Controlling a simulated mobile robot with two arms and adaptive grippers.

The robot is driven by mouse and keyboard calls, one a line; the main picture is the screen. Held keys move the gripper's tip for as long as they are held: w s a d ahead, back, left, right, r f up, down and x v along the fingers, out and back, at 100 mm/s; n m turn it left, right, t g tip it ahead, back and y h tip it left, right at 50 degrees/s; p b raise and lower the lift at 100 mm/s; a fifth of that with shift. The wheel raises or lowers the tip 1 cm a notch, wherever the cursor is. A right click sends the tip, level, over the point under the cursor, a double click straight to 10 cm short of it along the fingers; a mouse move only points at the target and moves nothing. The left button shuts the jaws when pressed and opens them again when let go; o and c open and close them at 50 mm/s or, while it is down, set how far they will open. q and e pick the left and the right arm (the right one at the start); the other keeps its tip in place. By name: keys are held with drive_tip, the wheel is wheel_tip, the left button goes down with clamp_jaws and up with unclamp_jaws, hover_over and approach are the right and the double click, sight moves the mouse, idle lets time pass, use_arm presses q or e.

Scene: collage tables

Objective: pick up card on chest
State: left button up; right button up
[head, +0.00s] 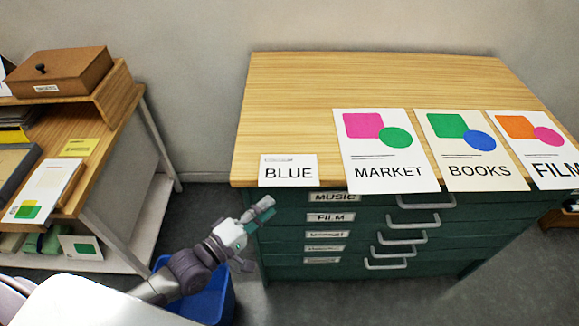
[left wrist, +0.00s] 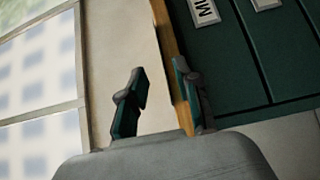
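A white card marked BLUE (head: 288,170) lies at the front left corner of the wooden top of the green chest (head: 400,75), its front edge at the top's front edge. My left gripper (head: 260,233) is below and left of this card in the head view, beside the chest's front left corner. Its fingers are apart with nothing between them. In the left wrist view the open fingers (left wrist: 160,98) show against the wall and the chest's wooden edge; the card is not seen there. My right gripper is not in view.
Larger sheets marked MARKET (head: 385,150), BOOKS (head: 470,150) and FILM (head: 540,150) lie right of the card. Labelled drawers with handles (head: 425,201) front the chest. A blue bin (head: 212,300) stands below my left arm. A wooden desk (head: 100,135) stands at left.

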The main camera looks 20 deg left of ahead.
sight(289, 169)
use_arm(q)
drive_tip(key=x, duration=0.2)
drive_tip(key=a+p+x, duration=0.1)
drive_tip(key=x, duration=0.4)
drive_tip(key=shift+w+a, duration=0.15)
drive_tip(key=shift+w, duration=0.2)
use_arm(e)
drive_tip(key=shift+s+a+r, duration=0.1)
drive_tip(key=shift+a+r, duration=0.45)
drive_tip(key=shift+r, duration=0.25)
use_arm(q)
drive_tip(key=shift+c, duration=0.3)
drive_tip(key=c, duration=0.5)
clamp_jaws()
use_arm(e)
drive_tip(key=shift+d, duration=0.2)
